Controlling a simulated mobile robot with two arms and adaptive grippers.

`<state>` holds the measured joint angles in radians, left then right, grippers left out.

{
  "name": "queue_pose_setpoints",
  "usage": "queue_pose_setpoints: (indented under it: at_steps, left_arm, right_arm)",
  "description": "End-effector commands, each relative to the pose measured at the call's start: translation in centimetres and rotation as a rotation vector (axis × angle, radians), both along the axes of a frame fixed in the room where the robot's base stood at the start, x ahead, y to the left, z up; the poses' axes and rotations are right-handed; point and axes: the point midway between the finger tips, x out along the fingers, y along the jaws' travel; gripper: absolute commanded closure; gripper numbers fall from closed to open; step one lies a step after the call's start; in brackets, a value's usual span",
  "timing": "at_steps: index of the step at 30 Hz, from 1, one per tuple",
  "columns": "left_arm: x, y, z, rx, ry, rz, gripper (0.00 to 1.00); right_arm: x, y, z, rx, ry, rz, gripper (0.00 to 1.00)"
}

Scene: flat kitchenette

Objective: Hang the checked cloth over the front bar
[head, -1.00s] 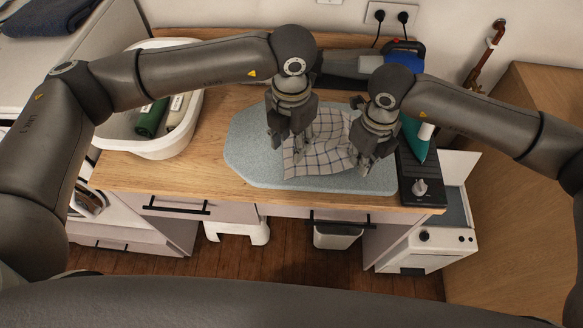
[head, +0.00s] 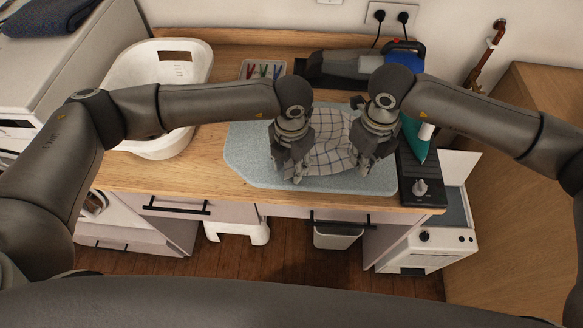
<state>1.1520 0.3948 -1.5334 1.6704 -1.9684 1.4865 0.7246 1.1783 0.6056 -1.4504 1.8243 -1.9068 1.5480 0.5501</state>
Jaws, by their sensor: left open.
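The checked cloth (head: 333,143), pale with dark lines, lies spread and slightly rumpled on the pale blue ironing mat (head: 250,162). My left gripper (head: 298,179) is open over the cloth's front-left edge and hides that corner. My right gripper (head: 361,170) is at the cloth's front-right corner; its fingers are too small and dark to tell whether they grip the fabric. Two black bars run along the counter front below the worktop: one on the left (head: 176,207) and one below the mat (head: 341,223). Nothing hangs on either.
A white basket (head: 195,62) stands at the left, partly behind my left arm. A tray of coloured pegs (head: 262,70) and a grey-blue appliance (head: 345,64) are at the back. A green iron (head: 413,140) stands right of the mat. The worktop's front-left is clear.

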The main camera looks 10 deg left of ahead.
Motion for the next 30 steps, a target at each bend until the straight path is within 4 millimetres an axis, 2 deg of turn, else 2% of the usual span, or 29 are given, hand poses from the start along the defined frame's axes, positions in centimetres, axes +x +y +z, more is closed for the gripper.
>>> queue_pose_setpoints:
  at_steps: [11, 30]
  left_arm:
    - [0.01, -0.02, -0.32, 0.0, 0.0, 0.0, 0.6]
    - [-0.04, 0.04, -0.37, 0.001, 0.002, 0.001, 1.0]
  right_arm:
    - [0.0, 0.0, 0.0, 0.0, 0.0, 0.0, 1.0]
    - [0.0, -0.02, -0.02, 0.0, 0.0, 0.0, 1.0]
